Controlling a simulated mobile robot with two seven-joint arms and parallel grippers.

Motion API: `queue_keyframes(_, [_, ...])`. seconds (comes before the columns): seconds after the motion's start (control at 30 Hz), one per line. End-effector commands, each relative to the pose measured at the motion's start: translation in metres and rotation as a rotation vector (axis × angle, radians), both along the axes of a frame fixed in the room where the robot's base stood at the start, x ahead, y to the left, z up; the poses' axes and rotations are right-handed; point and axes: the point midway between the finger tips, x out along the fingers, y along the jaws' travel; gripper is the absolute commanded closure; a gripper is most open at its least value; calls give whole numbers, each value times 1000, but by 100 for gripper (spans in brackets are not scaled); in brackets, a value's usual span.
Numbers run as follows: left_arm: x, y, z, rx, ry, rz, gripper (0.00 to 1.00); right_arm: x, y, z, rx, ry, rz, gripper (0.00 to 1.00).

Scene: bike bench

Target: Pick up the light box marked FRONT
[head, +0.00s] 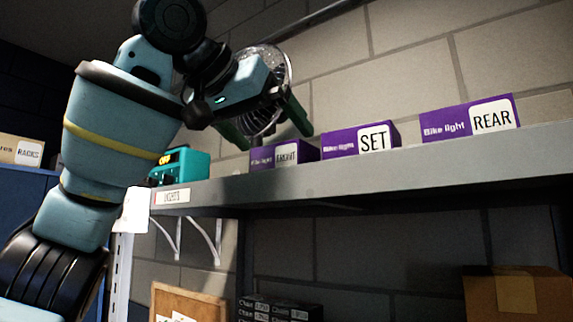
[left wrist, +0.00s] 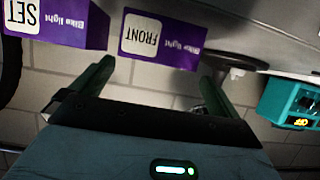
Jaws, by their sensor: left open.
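The light box marked FRONT (head: 283,155) is purple with a white label and stands on the shelf (head: 400,178), leftmost of three like boxes. It also shows upside down in the left wrist view (left wrist: 180,46). My left gripper (head: 268,124) is open and empty, above and close to this box in the head view. In the left wrist view its two green fingers (left wrist: 153,85) are spread wider than the box, one towards each side of it, and the box appears beyond their tips. My right gripper is not in view.
The SET box (head: 342,136) stands just right of FRONT, with the REAR box (head: 448,121) farther right. A teal device (head: 190,166) stands to the left. A round fan-like thing (head: 273,75) is behind my gripper. A brick wall backs the shelf.

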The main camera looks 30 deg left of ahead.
Motion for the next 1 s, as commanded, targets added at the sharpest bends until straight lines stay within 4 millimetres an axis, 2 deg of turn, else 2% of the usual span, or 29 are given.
queue_keyframes(0.27, [10, -1, -7, 0, 0, 0, 0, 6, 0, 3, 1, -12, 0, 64])
queue_keyframes(0.47, [32, -6, -26, 2, 2, 1, 0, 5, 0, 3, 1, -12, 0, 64])
queue_keyframes(0.6, [46, -8, -31, -1, 0, 0, 0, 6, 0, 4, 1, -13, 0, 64])
queue_keyframes(0.9, [51, -8, -33, 0, 0, -1, 0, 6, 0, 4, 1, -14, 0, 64])
queue_keyframes(0.93, [51, -8, -33, 0, 0, -1, 1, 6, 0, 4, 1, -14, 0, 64])
queue_keyframes(1.0, [51, -8, -33, 0, 0, 0, 10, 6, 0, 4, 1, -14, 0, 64])
